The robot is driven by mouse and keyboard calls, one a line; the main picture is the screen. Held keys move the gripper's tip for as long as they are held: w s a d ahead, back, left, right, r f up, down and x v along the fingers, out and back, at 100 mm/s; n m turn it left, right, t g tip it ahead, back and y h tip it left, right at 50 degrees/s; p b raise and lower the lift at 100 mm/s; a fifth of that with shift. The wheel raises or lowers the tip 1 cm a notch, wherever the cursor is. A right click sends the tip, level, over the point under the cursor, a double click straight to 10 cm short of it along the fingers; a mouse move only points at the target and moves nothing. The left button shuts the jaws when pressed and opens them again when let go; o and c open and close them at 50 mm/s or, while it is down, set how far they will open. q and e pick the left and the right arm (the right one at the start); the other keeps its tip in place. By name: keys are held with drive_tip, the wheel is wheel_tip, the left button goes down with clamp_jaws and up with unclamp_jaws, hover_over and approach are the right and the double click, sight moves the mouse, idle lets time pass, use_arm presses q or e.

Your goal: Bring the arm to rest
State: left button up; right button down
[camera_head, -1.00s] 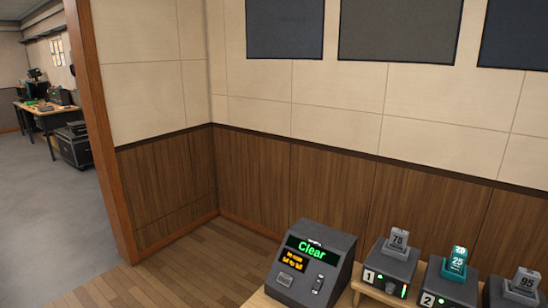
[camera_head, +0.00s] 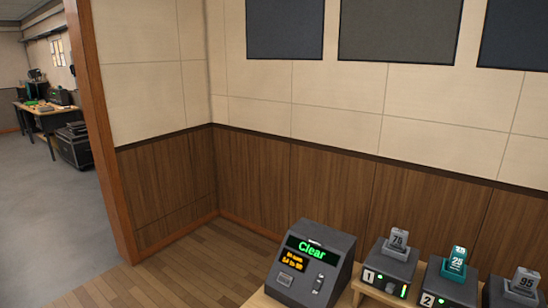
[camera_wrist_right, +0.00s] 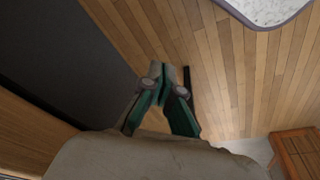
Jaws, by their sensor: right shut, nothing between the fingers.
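My right gripper (camera_wrist_right: 163,92) shows in the right wrist view with its green fingers together and nothing between them. It hangs over the wooden floor, clear of other things. Neither gripper is in the head view. In the head view the console (camera_head: 312,265) shows "Clear" in green with smaller orange text below. To its right stand fader box 1 (camera_head: 388,275) with a grey tag reading about 78, fader box 2 (camera_head: 447,286) with a teal tag reading about 25, and a third box (camera_head: 515,294) with a grey tag reading 95, cut off by the frame edge.
The console and boxes stand on a wooden table (camera_head: 262,300) at the lower right. A panelled wall (camera_head: 290,185) rises behind. Wooden floor (camera_head: 150,265) lies open to the left. The right wrist view shows a pale-topped surface (camera_wrist_right: 265,8) and a wooden piece of furniture (camera_wrist_right: 298,152).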

drive_tip(key=s+d+f+g, duration=0.1)
drive_tip(key=s+d+f, duration=0.2)
drive_tip(key=s+f, duration=1.6)
wheel_tip(320, 180, down, 4)
drive_tip(key=shift+d+r+g, duration=0.1)
drive_tip(key=shift+d+g, duration=0.05)
drive_tip(key=shift+g, duration=0.15)
idle(0.7)
